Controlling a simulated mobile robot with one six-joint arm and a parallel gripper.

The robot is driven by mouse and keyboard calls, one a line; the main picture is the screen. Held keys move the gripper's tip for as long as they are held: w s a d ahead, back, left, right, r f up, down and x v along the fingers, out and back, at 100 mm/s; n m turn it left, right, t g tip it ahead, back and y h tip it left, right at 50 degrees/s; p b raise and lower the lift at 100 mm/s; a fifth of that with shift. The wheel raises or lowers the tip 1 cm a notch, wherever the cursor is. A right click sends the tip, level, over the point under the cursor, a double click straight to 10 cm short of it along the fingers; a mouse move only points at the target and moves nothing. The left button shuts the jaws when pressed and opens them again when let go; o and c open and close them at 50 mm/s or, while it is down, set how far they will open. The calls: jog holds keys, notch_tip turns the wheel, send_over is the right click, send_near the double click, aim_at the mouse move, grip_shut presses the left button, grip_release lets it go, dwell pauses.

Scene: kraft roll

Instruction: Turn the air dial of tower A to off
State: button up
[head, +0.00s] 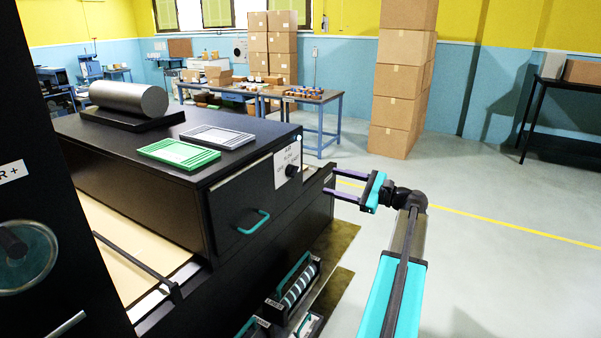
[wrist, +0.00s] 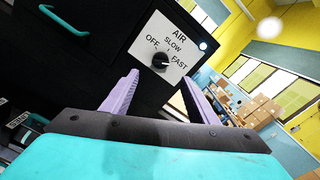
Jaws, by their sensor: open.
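The air dial (head: 292,170) is a small black knob on a white plate on the front of the black machine, near its right corner. In the wrist view the dial (wrist: 160,60) sits on the plate (wrist: 170,44) marked AIR, with OFF, SLOW and FAST around it. Its pointer seems to face the FAST side. My gripper (head: 330,183) is open and empty, in front of the machine and to the right of the dial. In the wrist view its two purple fingers (wrist: 156,92) point toward the dial, which lies beyond and between the tips, apparently untouched.
A teal drawer handle (head: 254,222) is left of the dial. Green (head: 178,152) and grey (head: 217,137) trays and a metal roll (head: 128,98) lie on top of the machine. Below are racks with teal handles (head: 293,272). The floor to the right is clear, with stacked boxes (head: 400,85) behind.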

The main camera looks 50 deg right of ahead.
aim_at(297, 172)
jog(key=shift+s+d, duration=0.1)
jog(key=shift+s, duration=0.05)
jog(key=shift+p+x, duration=2.2)
jog(key=shift+x, duration=4.65)
jog(key=shift+c, duration=0.4)
jog(key=c, duration=1)
jog(key=shift+o, duration=0.2)
